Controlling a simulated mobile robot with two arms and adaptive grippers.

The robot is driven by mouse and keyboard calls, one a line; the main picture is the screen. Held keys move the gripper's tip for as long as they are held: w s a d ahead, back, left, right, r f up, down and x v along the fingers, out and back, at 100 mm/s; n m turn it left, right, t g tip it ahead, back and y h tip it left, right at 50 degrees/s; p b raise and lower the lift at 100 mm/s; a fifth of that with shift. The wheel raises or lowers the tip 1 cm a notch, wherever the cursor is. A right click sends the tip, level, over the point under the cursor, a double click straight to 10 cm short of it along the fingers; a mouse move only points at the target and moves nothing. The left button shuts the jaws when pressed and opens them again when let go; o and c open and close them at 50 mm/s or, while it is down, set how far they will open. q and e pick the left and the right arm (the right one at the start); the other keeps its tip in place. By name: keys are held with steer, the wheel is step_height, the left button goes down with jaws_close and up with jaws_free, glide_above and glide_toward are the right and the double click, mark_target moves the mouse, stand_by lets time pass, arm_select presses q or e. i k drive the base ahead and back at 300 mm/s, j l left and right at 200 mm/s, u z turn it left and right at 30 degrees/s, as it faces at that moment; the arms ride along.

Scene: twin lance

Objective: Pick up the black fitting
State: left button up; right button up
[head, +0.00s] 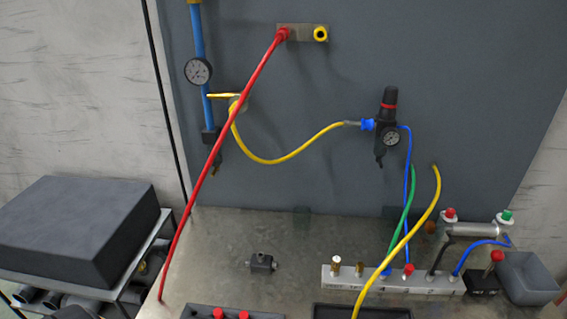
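A small dark fitting (261,263) lies on the grey bench top (210,255), left of the middle, with short stubs at its sides and a small knob on top. It looks like the black fitting. It stands clear of other things. Neither of my grippers shows in the head view.
A pale manifold block (340,278) with fittings and hoses stands right of the fitting. A red hose (215,155) slants down on the left. Dark trays (325,311) sit at the front edge. A grey bin (530,280) stands far right. Bench around the fitting is bare.

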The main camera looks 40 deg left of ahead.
mark_target(260, 263)
steer(key=j+u, duration=0.2)
steer(key=u, duration=0.3)
steer(key=k+j+u, duration=0.1)
steer(key=u, duration=0.4)
steer(key=j, duration=0.1)
